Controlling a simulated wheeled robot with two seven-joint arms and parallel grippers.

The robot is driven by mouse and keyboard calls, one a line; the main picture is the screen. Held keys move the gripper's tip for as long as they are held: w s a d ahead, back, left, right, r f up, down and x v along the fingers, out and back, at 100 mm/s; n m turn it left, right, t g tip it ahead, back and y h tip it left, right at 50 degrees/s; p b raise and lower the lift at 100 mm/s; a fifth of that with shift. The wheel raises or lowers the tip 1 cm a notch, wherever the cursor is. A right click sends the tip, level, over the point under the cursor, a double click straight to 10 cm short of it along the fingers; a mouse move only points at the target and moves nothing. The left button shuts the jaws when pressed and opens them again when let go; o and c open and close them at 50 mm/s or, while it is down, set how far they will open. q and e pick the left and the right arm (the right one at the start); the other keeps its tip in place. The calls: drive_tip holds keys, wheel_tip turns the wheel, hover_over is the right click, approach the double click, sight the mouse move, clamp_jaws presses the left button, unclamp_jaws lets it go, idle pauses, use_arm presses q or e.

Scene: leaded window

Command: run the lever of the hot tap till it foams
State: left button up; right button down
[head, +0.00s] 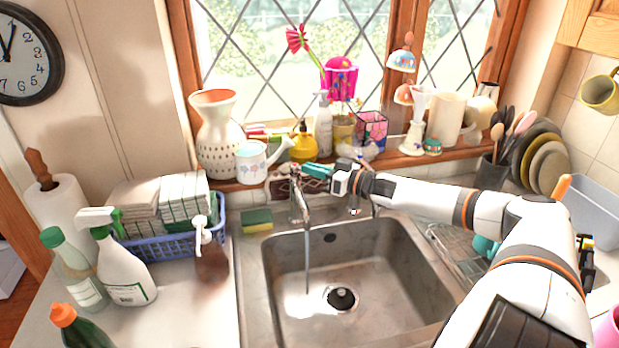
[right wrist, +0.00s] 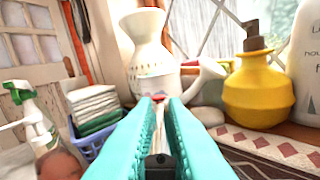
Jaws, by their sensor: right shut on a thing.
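The hot tap (head: 298,200) is a chrome tap at the back of the sink, on the left. A thin stream of water (head: 307,262) falls from its spout into the steel basin (head: 375,268), near the dark drain (head: 341,299). No foam shows in the basin. My right gripper (head: 308,171) is at the top of this tap, with teal fingers closed. In the right wrist view my right gripper (right wrist: 160,112) is shut on the tap lever (right wrist: 159,98), which shows a red mark between the fingertips. The fingers hide most of the lever. My left gripper is not in view.
A second tap (head: 355,205) stands to the right, under my right arm. A yellow-green sponge (head: 257,220) lies left of the hot tap. A watering can (head: 262,160), white vase (head: 216,130) and yellow bottle (head: 302,145) crowd the sill close behind. A blue basket (head: 170,247) stands at left.

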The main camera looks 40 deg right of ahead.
drive_tip(key=shift+y, duration=0.3)
drive_tip(key=c, duration=1.5)
unclamp_jaws()
drive_tip(key=shift+o, duration=0.2)
drive_tip(key=shift+d+r, duration=0.1)
drive_tip(key=shift+r, duration=0.45)
wheel_tip(320, 180, up, 8)
drive_tip(key=shift+f+p, duration=0.1)
drive_tip(key=shift+p, duration=0.85)
drive_tip(key=shift+r, duration=0.5)
